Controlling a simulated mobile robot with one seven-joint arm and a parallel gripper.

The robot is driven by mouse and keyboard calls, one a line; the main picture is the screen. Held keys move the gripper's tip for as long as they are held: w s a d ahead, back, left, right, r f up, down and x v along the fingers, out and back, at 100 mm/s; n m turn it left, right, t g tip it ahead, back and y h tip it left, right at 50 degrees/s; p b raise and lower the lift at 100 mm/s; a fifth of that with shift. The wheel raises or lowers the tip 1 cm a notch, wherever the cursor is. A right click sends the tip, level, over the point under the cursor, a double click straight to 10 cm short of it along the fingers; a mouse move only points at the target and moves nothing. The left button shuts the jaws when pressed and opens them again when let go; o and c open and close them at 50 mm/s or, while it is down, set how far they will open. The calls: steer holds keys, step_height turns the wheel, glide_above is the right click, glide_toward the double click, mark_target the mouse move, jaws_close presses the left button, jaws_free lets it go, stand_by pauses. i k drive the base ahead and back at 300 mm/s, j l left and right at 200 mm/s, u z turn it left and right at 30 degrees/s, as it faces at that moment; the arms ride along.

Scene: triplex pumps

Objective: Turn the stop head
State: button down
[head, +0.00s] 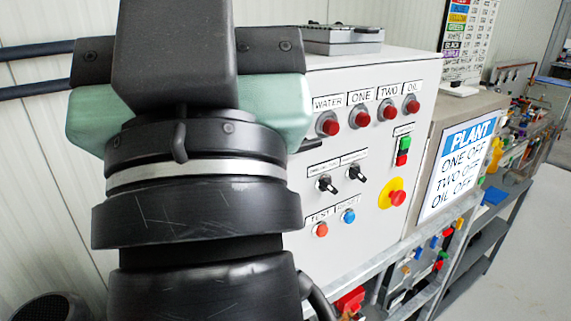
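The stop head, a red mushroom button on a yellow round base (392,198), sits at the lower right of the pale grey control panel (365,240). It is in plain view, with nothing touching it. My arm fills the left and centre of the head view and covers the panel's left edge. I cannot make out my gripper's fingers. A small dark piece shows at the arm's right edge in front of the panel, and I cannot tell what it is.
Red lamps (360,116) labelled WATER, ONE, TWO and OIL line the panel's top. Two black selector switches (340,180), a green and red push-button pair (403,151) and TEST and RESET buttons (335,223) are near. A PLANT sign (458,165) stands right. Open floor lies far right.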

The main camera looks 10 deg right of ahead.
mark_target(397, 195)
steer(key=l, duration=0.65)
steer(key=k+l+u, duration=0.1)
steer(key=l, duration=0.6)
steer(key=i+j, duration=0.25)
steer(key=i, duration=0.25)
